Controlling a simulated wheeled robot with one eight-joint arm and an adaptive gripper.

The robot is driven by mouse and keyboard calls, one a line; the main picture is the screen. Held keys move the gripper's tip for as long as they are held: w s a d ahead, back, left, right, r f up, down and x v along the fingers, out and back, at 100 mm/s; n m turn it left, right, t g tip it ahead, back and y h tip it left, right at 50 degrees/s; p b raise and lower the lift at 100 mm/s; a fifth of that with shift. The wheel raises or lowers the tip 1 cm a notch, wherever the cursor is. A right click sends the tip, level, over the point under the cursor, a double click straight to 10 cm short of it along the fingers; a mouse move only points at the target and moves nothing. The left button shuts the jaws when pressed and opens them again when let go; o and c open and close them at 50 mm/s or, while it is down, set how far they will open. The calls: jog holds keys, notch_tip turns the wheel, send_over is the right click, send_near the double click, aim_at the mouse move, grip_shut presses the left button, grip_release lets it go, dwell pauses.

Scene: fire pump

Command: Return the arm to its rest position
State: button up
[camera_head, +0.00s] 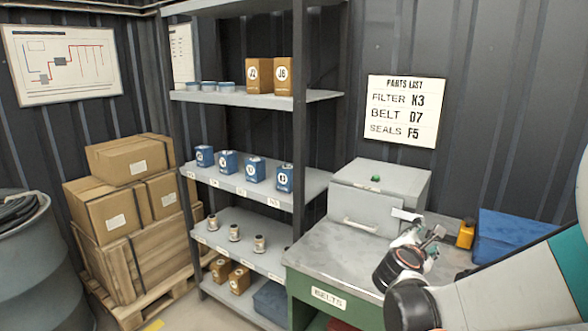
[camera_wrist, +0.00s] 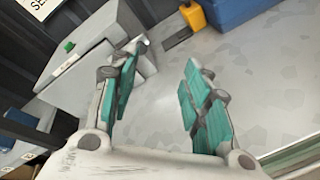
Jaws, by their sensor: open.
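My gripper (camera_head: 424,236) is above the grey workbench top (camera_head: 330,253), at the lower right in the head view. In the wrist view my gripper (camera_wrist: 158,95) shows two teal-padded fingers spread apart, with nothing between them. Bare bench top lies beyond the fingers. My arm reaches in from the right edge of the head view, bent over the bench.
A grey box (camera_head: 370,210) with a handle and green button stands close to my gripper. A yellow bottle (camera_head: 466,233) and blue box (camera_head: 505,236) are at right. A shelf rack (camera_head: 300,120) with several boxes stands left.

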jog(key=s+a+m+g+y, duration=0.2)
jog(key=s+a+m+y, duration=0.2)
jog(key=s+m, duration=0.5)
jog(key=s+a+f+m+g+y, duration=0.1)
jog(key=s+a+m+y, duration=0.4)
jog(key=s, duration=1.5)
jog(key=a+m+g, duration=0.1)
jog(key=a+m, duration=0.3)
jog(key=m, duration=0.1)
jog(key=shift+m+g, duration=0.3)
jog(key=shift+g, duration=0.1)
